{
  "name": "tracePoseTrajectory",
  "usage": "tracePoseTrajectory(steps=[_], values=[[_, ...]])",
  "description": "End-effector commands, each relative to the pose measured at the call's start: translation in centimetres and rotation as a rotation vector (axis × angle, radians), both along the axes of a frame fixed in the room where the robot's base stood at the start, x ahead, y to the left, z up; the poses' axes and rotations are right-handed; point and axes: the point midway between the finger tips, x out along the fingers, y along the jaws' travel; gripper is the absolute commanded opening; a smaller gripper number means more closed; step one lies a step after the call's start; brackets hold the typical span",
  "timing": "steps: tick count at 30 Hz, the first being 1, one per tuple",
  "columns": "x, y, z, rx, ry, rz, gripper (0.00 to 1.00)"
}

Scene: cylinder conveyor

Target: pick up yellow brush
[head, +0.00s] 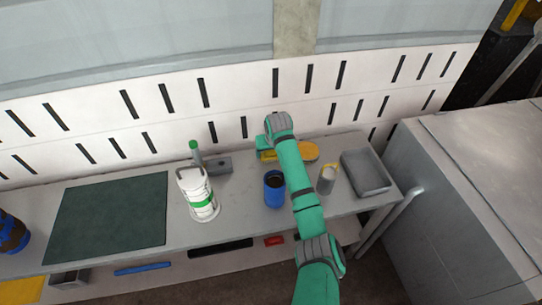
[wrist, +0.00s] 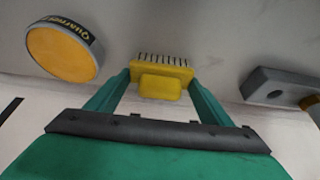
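The yellow brush (wrist: 160,82) is between the two green fingers of my gripper (wrist: 160,86) in the wrist view. Its dark bristles point toward the top of the picture and its blocky yellow back faces the camera. The fingertips are right at its two sides; whether they press on it or leave a small gap I cannot tell. In the head view my gripper (head: 263,146) is low at the back of the table, beside the wall, and the brush (head: 268,156) shows as a small yellow patch there, partly hidden by my arm.
An orange disc (wrist: 65,52) with dark lettering lies beside the brush; a grey block (wrist: 270,85) with a hole is on the other side. The table also holds a blue cup (head: 274,190), a white-and-green canister (head: 198,193), a grey tray (head: 366,175) and a dark mat (head: 110,212).

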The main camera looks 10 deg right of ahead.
Motion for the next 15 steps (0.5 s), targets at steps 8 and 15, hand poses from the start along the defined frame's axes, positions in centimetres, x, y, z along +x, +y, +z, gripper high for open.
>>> tracePoseTrajectory(steps=[8,15], values=[[0.0,0.0,0.1,0.000,-0.001,0.000,0.49],[0.1,0.0,1.8,0.001,-0.003,0.000,0.49]])
